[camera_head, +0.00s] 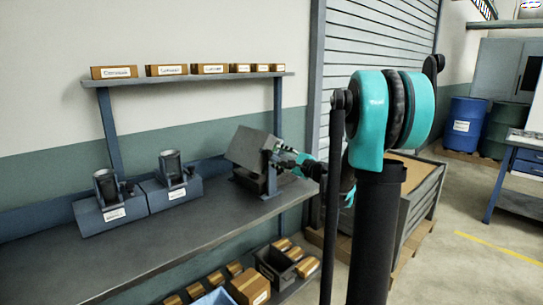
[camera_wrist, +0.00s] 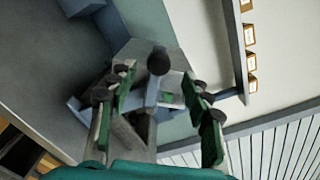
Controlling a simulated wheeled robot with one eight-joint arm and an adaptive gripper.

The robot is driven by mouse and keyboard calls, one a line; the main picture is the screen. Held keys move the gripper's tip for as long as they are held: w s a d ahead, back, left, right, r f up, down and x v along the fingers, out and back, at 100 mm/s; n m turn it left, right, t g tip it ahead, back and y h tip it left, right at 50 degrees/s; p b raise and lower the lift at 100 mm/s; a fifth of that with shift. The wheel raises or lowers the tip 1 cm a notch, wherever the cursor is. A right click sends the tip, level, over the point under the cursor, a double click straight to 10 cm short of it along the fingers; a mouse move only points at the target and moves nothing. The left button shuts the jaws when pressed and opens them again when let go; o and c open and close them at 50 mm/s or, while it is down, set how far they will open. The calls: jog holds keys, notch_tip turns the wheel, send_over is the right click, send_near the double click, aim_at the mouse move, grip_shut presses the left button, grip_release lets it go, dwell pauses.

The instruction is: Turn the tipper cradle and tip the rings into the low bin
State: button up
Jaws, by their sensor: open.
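The tipper cradle (camera_head: 254,149) is a grey box-like tray on a blue stand at the right end of the bench, tilted. It also shows in the wrist view (camera_wrist: 180,62). My gripper (camera_head: 283,155) is at the cradle's right side. In the wrist view my gripper (camera_wrist: 160,82) has its two green fingers apart, with a dark round knob (camera_wrist: 158,61) on a lever between or just beyond the fingertips; contact cannot be told. No rings can be made out in the cradle. A dark open bin (camera_head: 275,264) is on the lower shelf below the cradle.
Two blue fixtures with dark cups (camera_head: 108,205) (camera_head: 172,185) stand left on the bench. Several cartons line the upper shelf (camera_head: 190,77). A light blue bin (camera_head: 216,297), a carton (camera_head: 250,287) and brass-coloured cylinders share the lower shelf. The bench front (camera_head: 150,245) is clear.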

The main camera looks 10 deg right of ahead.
jog(key=v, duration=0.6)
jog(key=shift+d, duration=0.1)
dwell(1.6)
jog(key=s+a+f+n+g+h, duration=0.1)
jog(key=s+a+f+n+g, duration=0.3)
jog(key=s+f, duration=0.3)
jog(key=s+a+f+n+g+h, duration=0.2)
jog(key=s+a+f+n, duration=0.25)
jog(key=s+f, duration=0.2)
jog(key=s+d+f+n+g+h, duration=0.2)
jog(key=s+d+f+n+h, duration=0.1)
jog(key=s, duration=0.7)
jog(key=s+d+f+n+g+h, duration=0.2)
jog(key=s+d+f+n+h, duration=0.2)
jog(key=s+f, duration=0.5)
jog(key=d+f+n, duration=0.1)
jog(key=d+n, duration=0.1)
jog(key=d, duration=0.1)
jog(key=shift+s+h, duration=0.3)
jog(key=shift+s, duration=0.05)
